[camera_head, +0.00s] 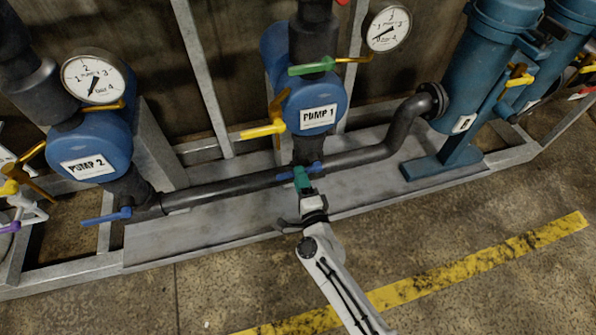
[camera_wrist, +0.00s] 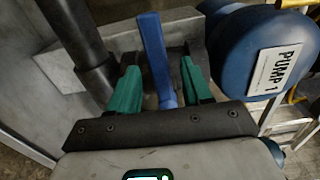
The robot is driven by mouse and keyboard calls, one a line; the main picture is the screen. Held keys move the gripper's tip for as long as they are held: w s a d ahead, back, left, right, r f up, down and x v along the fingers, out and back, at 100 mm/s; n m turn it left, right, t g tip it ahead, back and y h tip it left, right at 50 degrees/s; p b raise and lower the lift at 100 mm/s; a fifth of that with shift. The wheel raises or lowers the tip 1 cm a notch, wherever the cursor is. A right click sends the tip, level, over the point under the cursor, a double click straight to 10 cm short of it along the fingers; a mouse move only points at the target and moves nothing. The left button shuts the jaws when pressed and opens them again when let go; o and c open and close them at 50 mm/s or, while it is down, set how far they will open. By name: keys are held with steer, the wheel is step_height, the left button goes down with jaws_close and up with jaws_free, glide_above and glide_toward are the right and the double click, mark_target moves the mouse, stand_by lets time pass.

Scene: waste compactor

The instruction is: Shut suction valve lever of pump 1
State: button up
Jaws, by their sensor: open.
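Pump 1 (camera_head: 318,108) is a blue round housing with a "PUMP 1" label; it also shows at the right of the wrist view (camera_wrist: 240,50). A blue lever (camera_head: 286,176) sits low beneath it, at the dark pipe, partly hidden by my gripper. In the wrist view the blue lever (camera_wrist: 153,45) runs between the fingers, its lower part close to the palm. My gripper (camera_head: 302,178) has green fingers, which stand open on either side of the lever in the wrist view (camera_wrist: 160,78). A gap shows between each finger and the lever.
Pump 1 also carries a green lever (camera_head: 312,67) and a yellow lever (camera_head: 264,129). Pump 2 (camera_head: 92,145) stands at the left with its own blue lever (camera_head: 107,215). A dark pipe (camera_head: 225,190) runs behind my gripper. The floor in front is clear.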

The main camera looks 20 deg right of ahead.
steer(key=s, duration=0.8)
steer(key=shift+p, duration=0.45)
steer(key=shift+w, duration=0.1)
steer(key=s+d+r+n+g, duration=0.1)
steer(key=s+d+n+g, duration=0.45)
steer(key=s, duration=0.35)
steer(key=s+d+r+n+g, duration=0.1)
steer(key=s+d+n+g, duration=0.4)
steer(key=s, duration=0.4)
steer(key=s+d+r+n+g, duration=0.1)
steer(key=s+d+n+g, duration=0.2)
steer(key=s+n+g, duration=0.5)
step_height(320, 180, up, 25)
steer(key=s+t+p, duration=0.1)
steer(key=p, duration=2.3)
steer(key=shift+s+d+m+p, duration=0.15)
steer(key=shift+s+m+p, duration=0.15)
steer(key=shift+m, duration=0.05)
steer(key=shift+t, duration=0.25)
steer(key=shift+c, duration=0.2)
